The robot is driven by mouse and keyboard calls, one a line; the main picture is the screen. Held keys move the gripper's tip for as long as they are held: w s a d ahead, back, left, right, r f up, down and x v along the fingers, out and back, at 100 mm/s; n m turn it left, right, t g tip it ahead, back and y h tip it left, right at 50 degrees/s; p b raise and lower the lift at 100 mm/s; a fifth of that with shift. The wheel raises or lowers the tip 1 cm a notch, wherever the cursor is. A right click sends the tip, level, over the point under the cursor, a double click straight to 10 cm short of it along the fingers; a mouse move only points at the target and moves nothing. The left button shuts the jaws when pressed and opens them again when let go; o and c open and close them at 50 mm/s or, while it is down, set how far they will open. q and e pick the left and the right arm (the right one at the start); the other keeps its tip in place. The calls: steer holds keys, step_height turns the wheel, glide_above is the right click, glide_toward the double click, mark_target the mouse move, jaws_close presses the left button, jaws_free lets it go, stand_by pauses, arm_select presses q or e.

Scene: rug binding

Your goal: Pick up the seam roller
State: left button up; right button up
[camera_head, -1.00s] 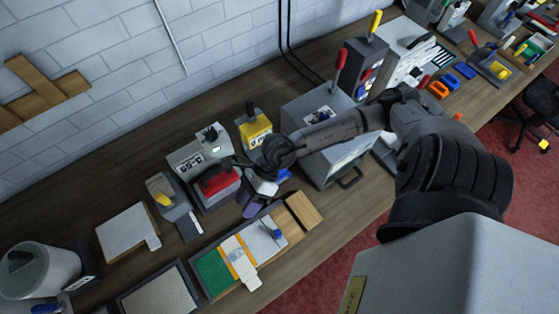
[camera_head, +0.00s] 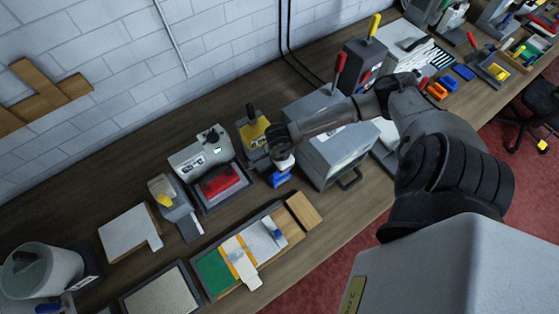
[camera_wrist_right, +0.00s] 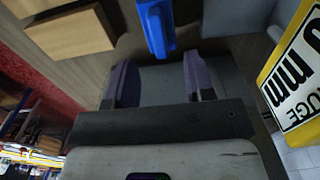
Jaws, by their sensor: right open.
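A blue handle (camera_head: 281,179), which looks like the seam roller's, lies on the bench just below my right wrist in the head view. In the right wrist view the blue handle (camera_wrist_right: 156,25) is at the top, beyond the fingertips and roughly in line with the gap between them. My right gripper (camera_wrist_right: 157,72) is open and empty, its two purple-grey fingers apart. Its fingers are hidden behind the wrist in the head view. The roller's far end is out of the wrist view. My left gripper is not in view.
A yellow gauge block (camera_head: 254,131) and a grey box (camera_head: 332,150) stand close to the wrist. A red-padded device (camera_head: 220,180) is to the left. A tray (camera_head: 214,272) with strips and a wooden block (camera_head: 304,210) lie in front. Bare bench shows between them.

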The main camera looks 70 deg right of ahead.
steer(key=shift+f, duration=0.5)
steer(key=shift+f+p, duration=0.3)
steer(key=shift+f, duration=0.15)
step_height(320, 180, down, 3)
steer(key=shift+s+a+f+p, duration=0.1)
steer(key=shift+f+p, duration=0.05)
steer(key=shift+p, duration=0.25)
steer(key=shift+f, duration=0.55)
jaws_close()
